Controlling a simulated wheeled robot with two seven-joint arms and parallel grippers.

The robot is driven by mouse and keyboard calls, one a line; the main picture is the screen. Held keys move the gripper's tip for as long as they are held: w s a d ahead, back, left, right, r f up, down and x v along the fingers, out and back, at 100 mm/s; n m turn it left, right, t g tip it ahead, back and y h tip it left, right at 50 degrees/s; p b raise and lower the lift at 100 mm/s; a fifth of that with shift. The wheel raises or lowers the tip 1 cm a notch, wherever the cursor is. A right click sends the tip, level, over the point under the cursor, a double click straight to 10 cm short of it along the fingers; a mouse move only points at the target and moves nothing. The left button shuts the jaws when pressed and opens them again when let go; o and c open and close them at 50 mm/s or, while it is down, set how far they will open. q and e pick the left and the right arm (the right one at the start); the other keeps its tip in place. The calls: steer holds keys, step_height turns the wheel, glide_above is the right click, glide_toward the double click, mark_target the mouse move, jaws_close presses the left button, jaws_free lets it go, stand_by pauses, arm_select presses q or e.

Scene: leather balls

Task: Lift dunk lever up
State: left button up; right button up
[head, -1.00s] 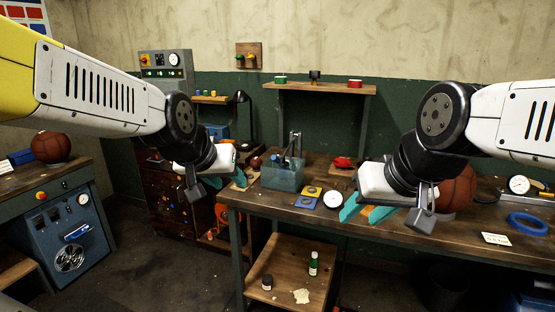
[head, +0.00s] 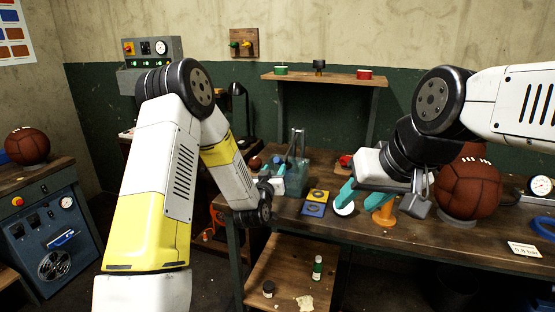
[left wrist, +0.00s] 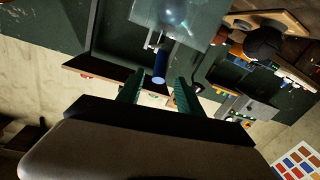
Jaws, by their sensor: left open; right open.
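The dunk tank is a clear greenish box (head: 297,182) on the workbench with an upright metal frame; it also shows at the top of the left wrist view (left wrist: 190,18). The lever, with a blue cylindrical grip (left wrist: 158,66), sticks out from the tank side in the left wrist view. My left gripper (left wrist: 159,84) is open, its teal fingers on either side of the grip's end; contact cannot be told. In the head view my left gripper (head: 272,184) is beside the tank, its fingers mostly hidden. My right gripper (head: 360,198) is open and empty above the bench.
A shelf (head: 325,79) is on the wall behind.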

mark_target(279, 161)
arm_select(q)
steer(key=shift+x, duration=4)
jaws_close()
